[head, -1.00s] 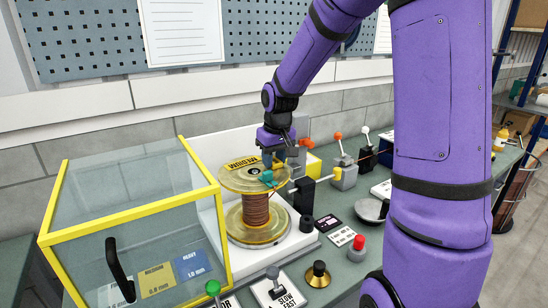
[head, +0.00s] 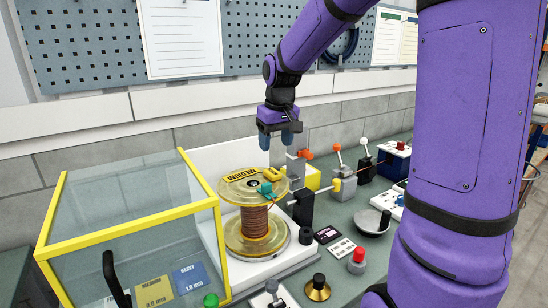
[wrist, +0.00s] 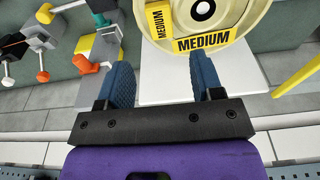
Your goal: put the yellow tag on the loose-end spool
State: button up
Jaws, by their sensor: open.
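The spool (head: 256,222) stands upright on the white stand, wound with copper-brown wire between pale yellow flanges. A black-and-yellow MEDIUM label (head: 241,174) is on its top flange. The yellow tag (head: 273,174) rests at the flange's edge, beside that label; in the wrist view the tag (wrist: 158,27) also reads MEDIUM. My gripper (head: 276,141) is open and empty, above and behind the spool, apart from the tag. In the wrist view both blue fingers (wrist: 163,76) are spread with nothing between them.
A yellow-framed clear case (head: 130,222) stands left of the spool. A black post with a yellow-tipped lever (head: 337,185) is close on the right. Levers, a grey dish (head: 372,222) and knobs (head: 318,288) crowd the bench. Open air surrounds my gripper.

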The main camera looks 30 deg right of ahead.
jog(key=s+a+r+t, duration=0.1)
jog(key=s+a+r, duration=0.25)
jog(key=s, duration=0.35)
jog(key=s+a+r+t, duration=0.15)
jog(key=s+r, duration=0.25)
jog(key=s, duration=0.4)
jog(key=s+a+f, duration=0.1)
jog(key=s+a, duration=0.1)
jog(key=s, duration=0.9)
jog(key=shift+a+f+t, duration=0.15)
jog(key=shift+a+t, duration=0.05)
jog(key=shift+t, duration=0.25)
